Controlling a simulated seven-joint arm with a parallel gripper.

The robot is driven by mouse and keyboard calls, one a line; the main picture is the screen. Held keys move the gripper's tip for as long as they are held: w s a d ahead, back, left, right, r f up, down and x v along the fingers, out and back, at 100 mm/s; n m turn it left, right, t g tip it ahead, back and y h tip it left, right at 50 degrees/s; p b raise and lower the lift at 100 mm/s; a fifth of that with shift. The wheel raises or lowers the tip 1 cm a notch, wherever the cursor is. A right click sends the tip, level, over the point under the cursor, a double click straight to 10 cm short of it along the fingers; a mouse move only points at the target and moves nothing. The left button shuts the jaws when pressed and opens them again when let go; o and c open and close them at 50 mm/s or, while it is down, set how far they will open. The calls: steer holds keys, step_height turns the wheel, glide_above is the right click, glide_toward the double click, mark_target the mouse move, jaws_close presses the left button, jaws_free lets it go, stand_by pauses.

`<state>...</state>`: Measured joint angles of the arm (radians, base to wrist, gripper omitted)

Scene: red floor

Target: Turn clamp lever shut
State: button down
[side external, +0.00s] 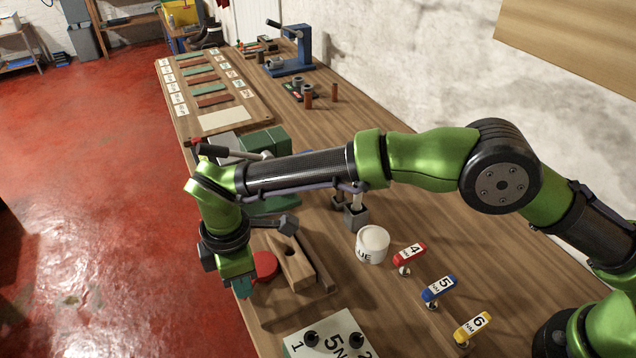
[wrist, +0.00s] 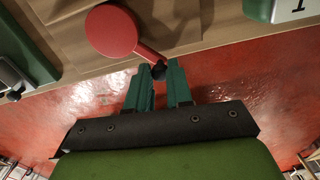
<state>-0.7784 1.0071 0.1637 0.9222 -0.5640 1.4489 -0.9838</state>
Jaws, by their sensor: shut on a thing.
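A red disc-shaped clamp lever (side external: 265,266) lies flat at the table's left edge, beside wooden blocks. In the wrist view, the red lever (wrist: 112,32) has a round head and a short red arm ending in a black knob (wrist: 158,71). The arm points toward the table edge. My gripper (side external: 243,290) reaches down just outside that edge. In the wrist view, the green fingers of my gripper (wrist: 160,72) are shut on the lever's black knob end. In the side view my gripper hides the knob.
A wooden block with a hole (side external: 287,258) stands next to the lever. A glue pot (side external: 373,246), a row of red, blue and yellow tagged tools and a white numbered panel (side external: 322,338) are nearby. A green vise (side external: 265,140) stands farther back. Red floor lies left.

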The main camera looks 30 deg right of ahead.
steer(key=m, duration=0.1)
steer(key=w+m, duration=0.1)
steer(key=shift+a+m, duration=0.4)
steer(key=shift+w+a+m, duration=0.15)
steer(key=shift+w+m, duration=0.3)
steer(key=shift+m, duration=0.6)
steer(key=shift+w+a+m, duration=0.1)
steer(key=shift+w+m, duration=0.35)
steer(key=shift+m, duration=0.6)
steer(key=shift+r, duration=0.1)
steer(key=shift+w, duration=0.1)
steer(key=c, duration=1)
jaws_free()
steer(key=shift+r, duration=3.7)
